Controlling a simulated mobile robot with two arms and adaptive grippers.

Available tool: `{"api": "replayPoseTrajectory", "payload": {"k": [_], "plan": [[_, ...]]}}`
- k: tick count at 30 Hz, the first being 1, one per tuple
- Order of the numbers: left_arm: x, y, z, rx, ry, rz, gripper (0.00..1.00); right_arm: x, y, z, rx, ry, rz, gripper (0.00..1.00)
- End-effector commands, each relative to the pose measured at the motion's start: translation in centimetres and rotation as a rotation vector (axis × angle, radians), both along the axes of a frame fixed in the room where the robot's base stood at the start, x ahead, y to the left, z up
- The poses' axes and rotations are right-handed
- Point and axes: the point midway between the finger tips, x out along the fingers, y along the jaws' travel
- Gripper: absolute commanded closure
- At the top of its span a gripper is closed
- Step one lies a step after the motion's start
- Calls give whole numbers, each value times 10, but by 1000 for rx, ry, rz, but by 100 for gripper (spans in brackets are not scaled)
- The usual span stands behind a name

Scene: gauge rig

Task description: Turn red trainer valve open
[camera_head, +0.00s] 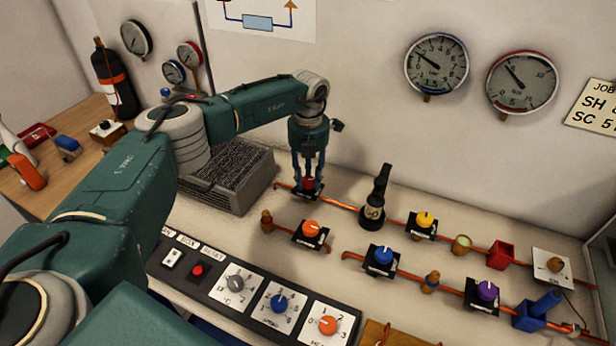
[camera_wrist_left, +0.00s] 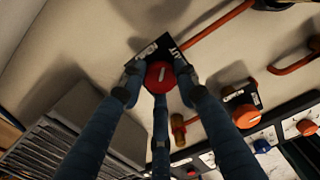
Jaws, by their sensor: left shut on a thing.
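The red trainer valve is a round red knob (camera_head: 308,183) on a black plate, set in the copper pipe at the back of the bench. In the left wrist view the red knob (camera_wrist_left: 160,76) shows a white mark on its face, with the black plate (camera_wrist_left: 150,50) behind it. My left gripper (camera_head: 308,186) points down over the knob and is shut on it, with its fingers around the knob's sides. In the left wrist view the fingers (camera_wrist_left: 160,95) close around it from several sides. The right gripper is not in view.
An orange valve (camera_head: 311,229) stands just in front, with a blue valve (camera_head: 383,255) and a yellow valve (camera_head: 425,219) to the right. A grey ribbed box (camera_head: 235,178) is close on the left.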

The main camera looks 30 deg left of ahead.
Motion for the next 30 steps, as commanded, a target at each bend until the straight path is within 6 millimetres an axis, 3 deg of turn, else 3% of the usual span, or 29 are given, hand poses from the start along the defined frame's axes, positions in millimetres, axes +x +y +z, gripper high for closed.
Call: {"api": "replayPoseTrajectory", "payload": {"k": [18,30], "plan": [[5,2,7,-5,-16,578,96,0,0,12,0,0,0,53],[5,4,7,-4,-18,828,96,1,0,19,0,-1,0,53]]}}
